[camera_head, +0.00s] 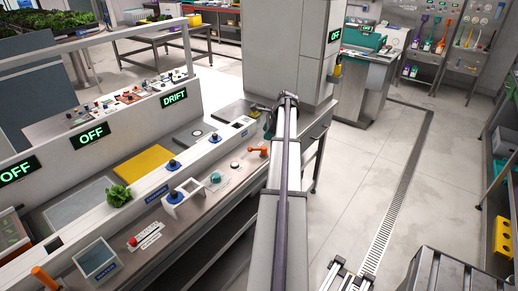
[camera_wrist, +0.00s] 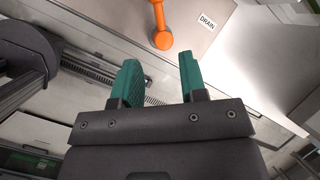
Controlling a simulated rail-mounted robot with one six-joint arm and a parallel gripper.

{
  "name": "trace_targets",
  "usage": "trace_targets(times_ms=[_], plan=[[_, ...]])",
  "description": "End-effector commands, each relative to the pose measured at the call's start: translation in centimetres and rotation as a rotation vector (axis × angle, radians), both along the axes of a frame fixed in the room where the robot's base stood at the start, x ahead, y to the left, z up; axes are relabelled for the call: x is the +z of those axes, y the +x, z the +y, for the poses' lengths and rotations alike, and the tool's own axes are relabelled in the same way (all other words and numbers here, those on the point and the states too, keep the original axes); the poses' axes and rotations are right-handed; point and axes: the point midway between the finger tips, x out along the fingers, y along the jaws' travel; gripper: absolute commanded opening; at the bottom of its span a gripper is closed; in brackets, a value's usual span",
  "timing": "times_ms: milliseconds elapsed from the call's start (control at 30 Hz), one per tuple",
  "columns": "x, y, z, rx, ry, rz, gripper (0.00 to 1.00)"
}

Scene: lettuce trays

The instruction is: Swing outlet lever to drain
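The orange outlet lever (camera_wrist: 158,15) is in the wrist view at the top, a thin arm with a round knob at its near end. A white label reading DRAIN (camera_wrist: 207,21) lies to its right; the lever does not point at it. My gripper (camera_wrist: 160,60) is open and empty, its two teal fingers apart, with the lever's knob beyond the gap between the tips. In the head view the orange lever (camera_head: 257,151) stands on the bench's right end, beside my arm. My gripper is mostly hidden there behind the arm.
The grey bench (camera_head: 185,213) carries knobs, a teal button (camera_head: 215,177) and a lettuce (camera_head: 118,195). A second orange handle (camera_head: 45,278) is at lower left. Lit signs read OFF (camera_head: 92,136) and DRIFT (camera_head: 174,97). A grey cabinet (camera_head: 290,50) stands behind my arm.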

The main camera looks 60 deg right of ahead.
Motion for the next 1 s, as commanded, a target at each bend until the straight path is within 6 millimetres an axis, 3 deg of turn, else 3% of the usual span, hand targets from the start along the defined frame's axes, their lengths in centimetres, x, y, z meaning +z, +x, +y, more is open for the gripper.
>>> trace_targets(times_ms=[300, 400, 733, 1000], plan=[[-7.4, 2.8, 0.6, 0.004, -0.002, 0.001, 0.39], [-8.9, 3.7, 0.8, 0.004, -0.002, 0.001, 0.39], [-9.2, 4.2, 1.0, 0.004, -0.002, 0.002, 0.39], [-9.2, 4.2, 1.0, 0.004, -0.001, 0.002, 0.14]])
